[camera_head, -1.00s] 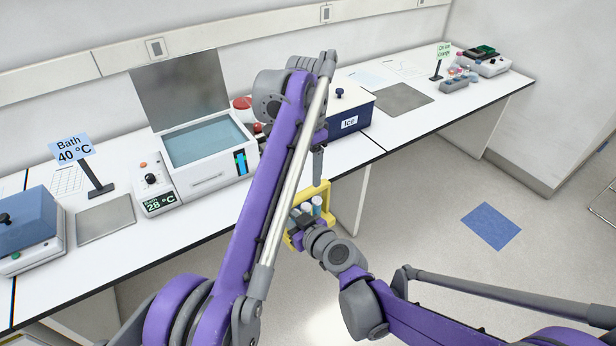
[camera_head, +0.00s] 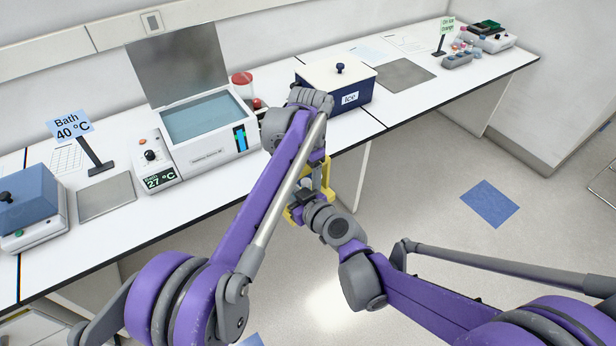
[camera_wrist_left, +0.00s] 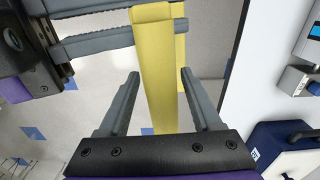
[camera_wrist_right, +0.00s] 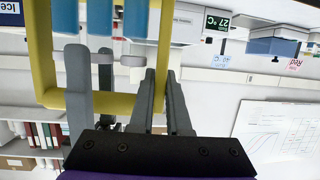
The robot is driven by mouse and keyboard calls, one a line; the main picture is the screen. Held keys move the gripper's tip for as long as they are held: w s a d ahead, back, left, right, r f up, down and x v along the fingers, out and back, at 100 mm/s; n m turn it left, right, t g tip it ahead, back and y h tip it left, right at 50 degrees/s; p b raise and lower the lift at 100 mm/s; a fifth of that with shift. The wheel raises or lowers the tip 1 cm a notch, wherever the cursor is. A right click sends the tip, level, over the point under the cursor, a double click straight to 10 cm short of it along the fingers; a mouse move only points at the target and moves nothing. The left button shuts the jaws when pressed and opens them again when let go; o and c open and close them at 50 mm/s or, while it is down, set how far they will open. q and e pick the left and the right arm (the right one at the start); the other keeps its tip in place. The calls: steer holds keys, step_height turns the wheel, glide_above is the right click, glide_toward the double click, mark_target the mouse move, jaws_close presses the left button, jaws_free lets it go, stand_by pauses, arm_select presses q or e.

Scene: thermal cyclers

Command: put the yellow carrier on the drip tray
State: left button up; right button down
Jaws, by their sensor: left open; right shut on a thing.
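The yellow carrier (camera_head: 329,190) is held off the bench, above the floor in front of it, largely hidden by my arms. My right gripper (camera_wrist_right: 160,78) is shut on one upright side of its frame. My left gripper (camera_wrist_left: 160,74) is open, with a yellow bar of the carrier (camera_wrist_left: 156,45) between its spread fingers. Blue tubes (camera_wrist_right: 100,16) show inside the carrier frame in the right wrist view. Two flat grey metal plates lie on the bench, one at the left (camera_head: 105,196) and one right of the ice box (camera_head: 408,75); I cannot tell which is the drip tray.
On the bench stand an open water bath (camera_head: 206,128) reading 27 °C, a blue-lidded unit (camera_head: 28,203), a "Bath 40 °C" sign (camera_head: 72,126), the ice box (camera_head: 338,86) and a green sign (camera_head: 447,25). Smaller items stand at the far right end.

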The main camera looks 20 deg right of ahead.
arm_select(q)
jaws_close()
stand_by(0.3)
arm_select(e)
steer(key=c, duration=0.8)
jaws_free()
